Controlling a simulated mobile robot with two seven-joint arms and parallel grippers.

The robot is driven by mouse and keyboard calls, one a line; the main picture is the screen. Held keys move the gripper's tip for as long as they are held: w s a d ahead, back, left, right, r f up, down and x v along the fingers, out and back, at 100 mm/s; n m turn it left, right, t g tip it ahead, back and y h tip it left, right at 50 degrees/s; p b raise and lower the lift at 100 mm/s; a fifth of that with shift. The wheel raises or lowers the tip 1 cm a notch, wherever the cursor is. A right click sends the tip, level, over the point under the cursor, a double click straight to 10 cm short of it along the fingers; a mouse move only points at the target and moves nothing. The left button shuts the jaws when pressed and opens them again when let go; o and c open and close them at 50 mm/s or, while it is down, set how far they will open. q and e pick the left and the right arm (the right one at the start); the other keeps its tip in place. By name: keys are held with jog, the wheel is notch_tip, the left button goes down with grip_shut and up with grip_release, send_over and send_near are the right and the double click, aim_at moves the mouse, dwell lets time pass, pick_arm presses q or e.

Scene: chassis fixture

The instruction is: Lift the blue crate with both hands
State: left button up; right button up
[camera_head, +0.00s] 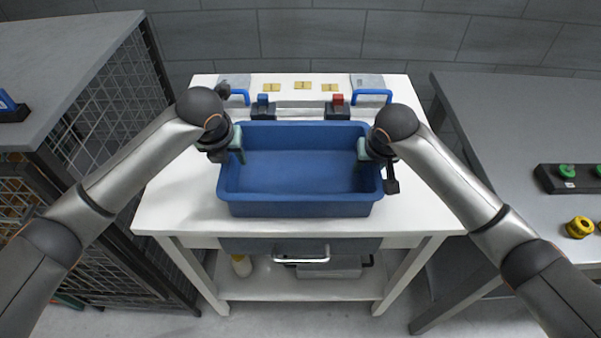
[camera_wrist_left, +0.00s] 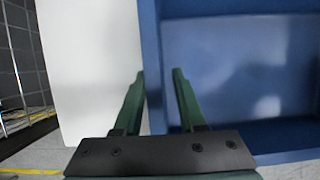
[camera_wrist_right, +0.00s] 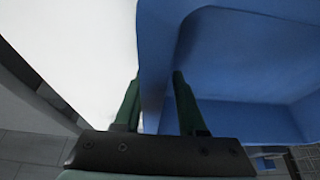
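The blue crate (camera_head: 300,210) sits upright on the white table, and its inside looks empty. My left gripper (camera_head: 237,152) is at its left wall. In the left wrist view, that gripper's green fingers (camera_wrist_left: 158,75) straddle the crate wall (camera_wrist_left: 152,45), one outside and one inside. My right gripper (camera_head: 363,152) is at the right wall. In the right wrist view, its fingers (camera_wrist_right: 157,75) straddle the wall (camera_wrist_right: 155,40) in the same way. Whether either pair presses on the wall is unclear.
The white table (camera_head: 180,205) has blue handles (camera_head: 372,96) and small red and blue blocks behind the crate. A grey bench (camera_head: 500,120) stands on the right, with a dark tray and a yellow part (camera_head: 579,227). A grey-topped mesh cabinet (camera_head: 70,50) stands on the left.

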pick_arm(q)
grip_shut()
pick_arm(e)
grip_shut()
pick_arm(q)
jog(key=shift+r, duration=0.1)
pick_arm(e)
jog(key=shift+r, duration=0.15)
dwell(0.9)
